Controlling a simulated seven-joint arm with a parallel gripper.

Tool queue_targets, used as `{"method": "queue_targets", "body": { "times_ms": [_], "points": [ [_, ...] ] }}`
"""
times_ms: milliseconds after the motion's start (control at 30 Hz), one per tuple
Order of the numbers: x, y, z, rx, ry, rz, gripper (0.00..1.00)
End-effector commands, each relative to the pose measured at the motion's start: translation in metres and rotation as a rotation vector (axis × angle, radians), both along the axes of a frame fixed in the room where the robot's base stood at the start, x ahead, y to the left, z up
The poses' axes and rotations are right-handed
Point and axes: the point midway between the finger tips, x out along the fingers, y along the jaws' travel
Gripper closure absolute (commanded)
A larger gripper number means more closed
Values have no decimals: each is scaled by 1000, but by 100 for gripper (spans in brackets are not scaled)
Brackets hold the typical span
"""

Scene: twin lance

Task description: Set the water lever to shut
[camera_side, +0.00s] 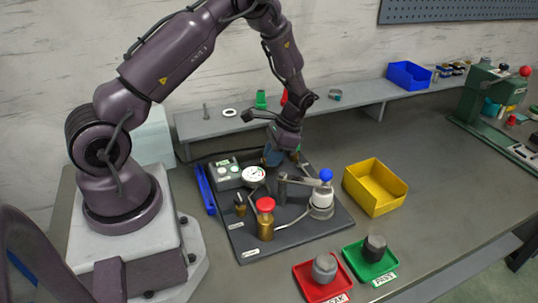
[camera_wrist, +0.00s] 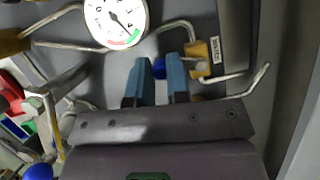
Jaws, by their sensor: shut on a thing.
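The water lever shows in the wrist view as a blue grip (camera_wrist: 158,67) beside a brass valve body (camera_wrist: 199,62). A small white label (camera_wrist: 215,50), which seems to read "WATER", is next to the valve. My gripper (camera_wrist: 160,68) has its two blue fingers closed on the blue grip from both sides. In the side view my gripper (camera_side: 272,157) reaches down at the back of the dark panel (camera_side: 240,237), behind the gauge. There the lever and valve are hidden by my gripper and wrist. The lever's exact angle is hard to tell.
A round gauge (camera_side: 253,175) stands close to my gripper. A red-topped brass fitting (camera_side: 265,222) and a blue-knobbed white canister (camera_side: 322,199) stand on the panel, with bent pipes around. A yellow bin (camera_side: 375,187) is right; red (camera_side: 322,284) and green (camera_side: 370,262) trays are in front.

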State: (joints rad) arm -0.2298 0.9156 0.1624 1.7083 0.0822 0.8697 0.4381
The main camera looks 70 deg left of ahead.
Motion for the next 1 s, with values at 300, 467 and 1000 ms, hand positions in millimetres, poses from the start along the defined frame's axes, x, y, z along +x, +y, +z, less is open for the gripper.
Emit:
{"method": "queue_targets", "body": {
  "times_ms": [300, 467, 1000],
  "points": [
    [9, -1, 1, -1, -1, 216, 100],
    [12, -1, 1, -1, 0, 281, 100],
    [15, -1, 1, 1, -3, 327, 100]
  ]
}}
